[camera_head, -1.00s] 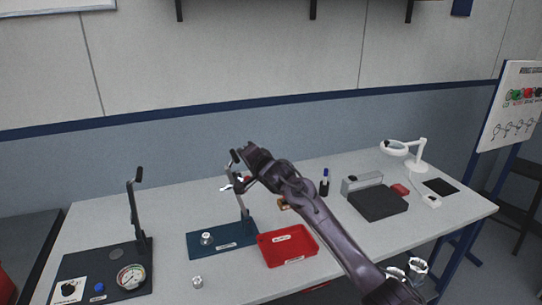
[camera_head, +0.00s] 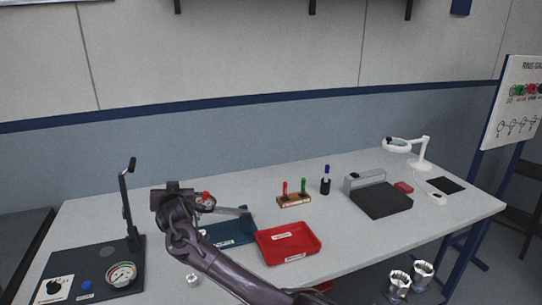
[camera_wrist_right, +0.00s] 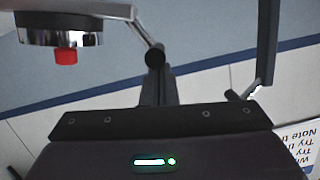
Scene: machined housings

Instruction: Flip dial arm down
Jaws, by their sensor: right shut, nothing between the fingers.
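The dial arm (camera_head: 232,209) lies low and nearly level over the blue base (camera_head: 234,232), reaching left from the base's right side. Its round dial with a red cap (camera_head: 205,198) is at the left end, just right of my right gripper. In the right wrist view the dial (camera_wrist_right: 60,28) and its red tip show at upper left, on a thin link. My right gripper (camera_head: 172,190) is shut and empty, beside the dial; I cannot tell whether they touch. My forearm hides part of the blue base and whatever sits there. My left gripper is not in view.
A black base with an upright post (camera_head: 130,208) and a gauge (camera_head: 121,274) stands at left, close to my gripper. A small metal part (camera_head: 193,280) lies in front. A red tray (camera_head: 289,243) sits right of the blue base. The table's right front is clear.

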